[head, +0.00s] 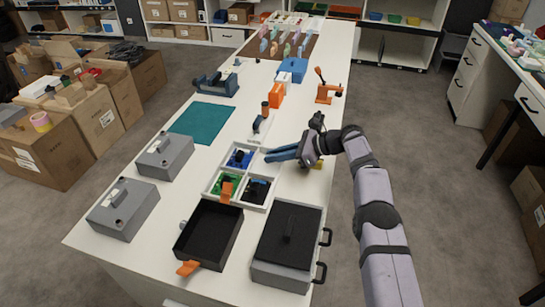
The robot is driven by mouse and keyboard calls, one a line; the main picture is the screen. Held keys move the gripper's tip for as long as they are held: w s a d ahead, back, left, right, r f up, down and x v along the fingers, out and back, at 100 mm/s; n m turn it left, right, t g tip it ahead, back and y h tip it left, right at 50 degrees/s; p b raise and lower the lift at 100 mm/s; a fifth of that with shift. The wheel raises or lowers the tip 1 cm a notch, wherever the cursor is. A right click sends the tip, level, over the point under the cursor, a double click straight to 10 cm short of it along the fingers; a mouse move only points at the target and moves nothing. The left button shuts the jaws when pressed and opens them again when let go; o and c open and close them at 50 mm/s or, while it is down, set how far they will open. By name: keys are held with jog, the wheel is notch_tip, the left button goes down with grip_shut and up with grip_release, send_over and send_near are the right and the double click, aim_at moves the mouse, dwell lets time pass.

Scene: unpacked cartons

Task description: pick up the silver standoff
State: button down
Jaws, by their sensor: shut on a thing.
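My gripper (270,154) reaches in from the right with its blue fingers pointing left, close to the right side of the white divided tray (215,177). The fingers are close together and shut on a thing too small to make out. I cannot pick out the silver standoff for certain; the fingers may hide it. The tray has a blue compartment (233,162) with a dark item, a green compartment (216,187) with dark items and an orange piece, and a black compartment (249,197) with dark and blue items.
A black open bin (207,236) and a grey lidded box (281,268) stand in front of the tray. Two grey boxes (165,157) (123,210) stand left, near a teal mat (201,122). A yellow item (319,165) lies by my wrist. An orange stand (328,95) is farther back.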

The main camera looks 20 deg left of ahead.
notch_tip(320, 180, up, 10)
jog(key=p, duration=0.4)
